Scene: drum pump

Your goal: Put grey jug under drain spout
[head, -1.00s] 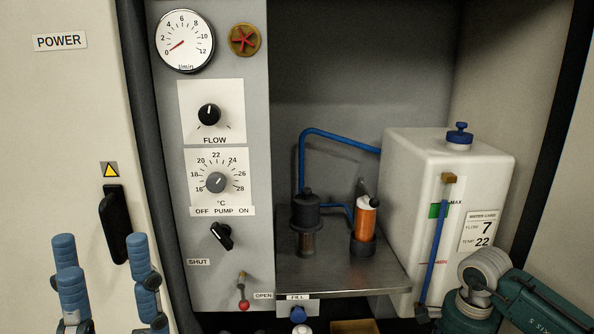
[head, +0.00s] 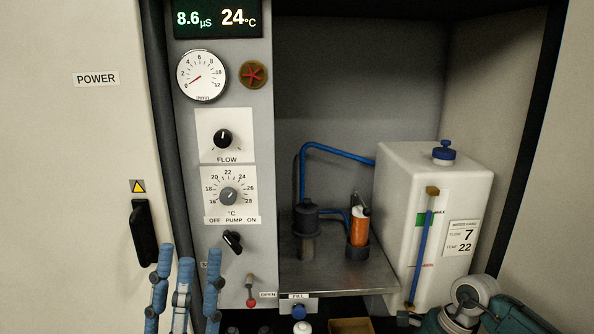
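I do not see a grey jug in the head view, and I cannot make out a drain spout. My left gripper (head: 187,265) shows at the bottom left with its blue segmented fingers pointing up. The fingers are spread apart with nothing visible between them. They stand in front of the lower control panel (head: 212,240), left of the red-tipped lever (head: 251,290) marked OPEN. My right gripper is out of view; only part of my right arm shows at the bottom right.
Below are a blue FILL knob (head: 299,311), a white cap (head: 302,327) and a brown box (head: 350,325). A black door handle (head: 143,233) is left.

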